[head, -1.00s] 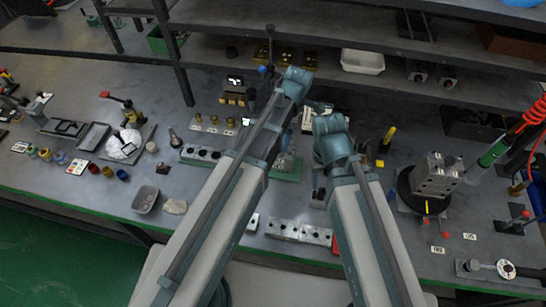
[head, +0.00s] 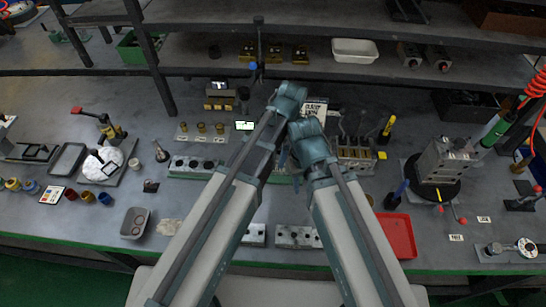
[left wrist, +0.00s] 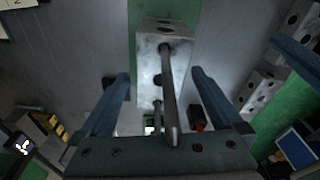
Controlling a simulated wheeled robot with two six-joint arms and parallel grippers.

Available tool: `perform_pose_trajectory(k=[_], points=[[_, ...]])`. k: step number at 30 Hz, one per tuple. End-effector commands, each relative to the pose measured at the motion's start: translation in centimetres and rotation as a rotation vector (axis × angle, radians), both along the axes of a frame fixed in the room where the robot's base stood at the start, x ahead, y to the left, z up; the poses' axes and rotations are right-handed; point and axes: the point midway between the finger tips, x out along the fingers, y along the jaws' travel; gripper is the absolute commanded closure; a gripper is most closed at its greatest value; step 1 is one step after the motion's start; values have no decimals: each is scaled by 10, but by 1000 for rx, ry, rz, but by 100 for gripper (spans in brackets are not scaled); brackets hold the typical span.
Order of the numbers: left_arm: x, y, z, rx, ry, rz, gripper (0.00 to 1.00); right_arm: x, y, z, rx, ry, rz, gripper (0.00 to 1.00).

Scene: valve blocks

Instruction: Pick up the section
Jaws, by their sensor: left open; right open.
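A silver metal block (left wrist: 160,65) with round holes stands on a green strip (left wrist: 141,12) in the left wrist view. It appears to be the section. Metal rods (left wrist: 170,95) rise from it towards the camera. My left gripper (left wrist: 160,75) is open, one blue finger on each side of the block, with a gap on both sides.
Drilled metal blocks (head: 298,237) lie at the front edge. A long drilled block (head: 195,163) lies left of my arms. A red tray (head: 400,238) and a block on a round black stand (head: 437,190) are at the right. A shelf (head: 300,85) spans the back.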

Motion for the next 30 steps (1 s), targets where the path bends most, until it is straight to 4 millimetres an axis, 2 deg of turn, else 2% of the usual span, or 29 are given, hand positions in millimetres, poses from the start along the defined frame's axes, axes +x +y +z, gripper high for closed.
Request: perform_pose_trajectory(k=[7, 21, 24, 30], points=[[0, -1, 0, 0, 0, 0, 0, 0, 0, 0, 0, 0, 0, 50], [0, 0, 0, 0, 0, 1, 85, 0, 0, 0, 0, 0, 0, 50], [0, 0, 0, 0, 0, 1, 100, 0, 0, 0, 0, 0, 0, 50], [0, 0, 0, 0, 0, 1, 100, 0, 0, 0, 0, 0, 0, 50]])
